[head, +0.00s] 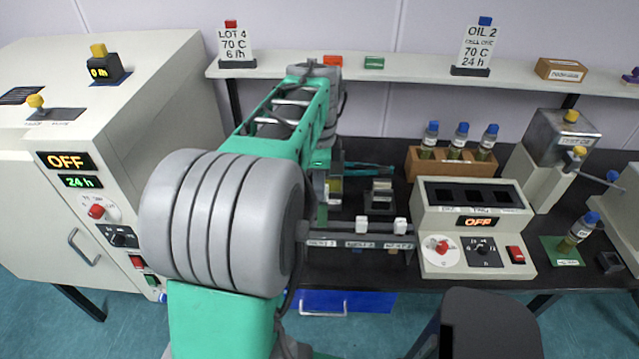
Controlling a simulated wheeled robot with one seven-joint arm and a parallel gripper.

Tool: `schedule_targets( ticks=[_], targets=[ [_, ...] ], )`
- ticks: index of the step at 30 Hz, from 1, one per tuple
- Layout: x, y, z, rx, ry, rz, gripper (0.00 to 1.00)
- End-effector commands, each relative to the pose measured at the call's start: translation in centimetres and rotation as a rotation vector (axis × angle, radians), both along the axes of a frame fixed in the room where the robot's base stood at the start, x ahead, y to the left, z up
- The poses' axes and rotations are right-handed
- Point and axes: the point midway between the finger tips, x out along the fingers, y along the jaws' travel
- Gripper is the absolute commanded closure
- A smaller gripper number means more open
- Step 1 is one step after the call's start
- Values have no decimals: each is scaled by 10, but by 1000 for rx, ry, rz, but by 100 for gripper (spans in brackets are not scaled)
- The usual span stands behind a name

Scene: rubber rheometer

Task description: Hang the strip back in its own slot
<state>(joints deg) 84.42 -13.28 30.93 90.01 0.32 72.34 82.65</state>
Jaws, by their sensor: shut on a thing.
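My gripper (334,190) shows only in part at the end of my arm, over the middle of the bench. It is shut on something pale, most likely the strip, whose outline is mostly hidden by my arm. Below and in front of it is a hanging rack (352,238) with a dark bar and a row of small labelled slots. The left end of the rack is hidden behind my arm. The slot labels are too small to read surely.
A cream oven (165,130) reading OFF and 24 h stands left. A heater block (470,225) reading OFF stands right of the rack. Behind it is a wooden holder (425,168) with bottles. A shelf (400,68) with LOT 4 and OIL 2 signs runs along the wall.

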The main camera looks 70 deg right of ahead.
Motion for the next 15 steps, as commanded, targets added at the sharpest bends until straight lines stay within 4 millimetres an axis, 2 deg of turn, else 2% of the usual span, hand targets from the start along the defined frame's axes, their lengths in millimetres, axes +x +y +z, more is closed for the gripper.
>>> schedule_targets(
  ticks=[9, 15],
  targets=[
    [0, 0, 0, 0, 0, 0, 100],
    [0, 0, -10, 0, 0, 0, 100]
  ],
)
